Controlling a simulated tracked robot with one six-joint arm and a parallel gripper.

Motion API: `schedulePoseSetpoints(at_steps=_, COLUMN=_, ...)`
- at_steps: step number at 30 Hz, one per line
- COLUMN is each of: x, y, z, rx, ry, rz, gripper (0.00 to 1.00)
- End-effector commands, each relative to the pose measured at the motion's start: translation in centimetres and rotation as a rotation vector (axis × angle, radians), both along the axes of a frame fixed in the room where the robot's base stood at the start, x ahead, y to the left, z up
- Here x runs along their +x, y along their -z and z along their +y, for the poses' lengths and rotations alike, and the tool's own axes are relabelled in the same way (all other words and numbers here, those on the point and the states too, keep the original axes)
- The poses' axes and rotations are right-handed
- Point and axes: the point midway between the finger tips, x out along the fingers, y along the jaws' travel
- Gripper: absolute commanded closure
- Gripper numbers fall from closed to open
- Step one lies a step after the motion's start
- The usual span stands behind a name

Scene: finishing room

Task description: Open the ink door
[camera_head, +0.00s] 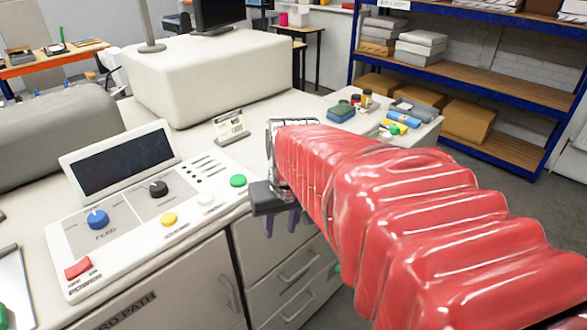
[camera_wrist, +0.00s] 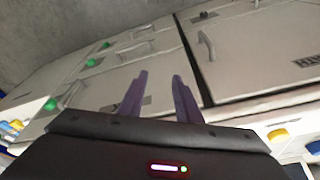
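My gripper (camera_head: 280,230) hangs at the front edge of the machine, just right of the control panel, with its purple fingers pointing down. In the wrist view my gripper (camera_wrist: 160,76) is open, its two fingers apart with nothing between them. I read no ink label, so I cannot tell which front is the ink door. A large front door (camera_head: 185,290) with a partly readable "PATH" label and a handle (camera_head: 226,292) is shut. To its right are smaller shut fronts (camera_head: 283,255) with bar handles, below my gripper. In the wrist view their handles and green knobs show left of the fingers.
The control panel (camera_head: 150,205) with knobs, coloured buttons and a dark screen lies left of my gripper. A small sign (camera_head: 230,126) stands behind. Blue shelving (camera_head: 465,70) stands beyond; grey floor is at right.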

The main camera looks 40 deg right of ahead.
Motion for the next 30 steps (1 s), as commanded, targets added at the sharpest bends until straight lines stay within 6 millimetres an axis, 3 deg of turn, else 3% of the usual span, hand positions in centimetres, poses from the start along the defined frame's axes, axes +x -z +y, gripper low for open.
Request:
schedulePoseSetpoints(at_steps=17, x=2.4, y=3.4, z=-17.7, rx=0.109, ry=0.055, rz=0.056, gripper=0.69)
schedulePoseSetpoints(at_steps=25, x=2.2, y=5.3, z=-26.7, rx=0.13, ry=-0.059, rz=0.015, gripper=0.69)
schedulePoseSetpoints(at_steps=30, x=2.2, y=5.8, z=-32.1, rx=0.104, ry=-0.22, rz=-0.041, gripper=0.69)
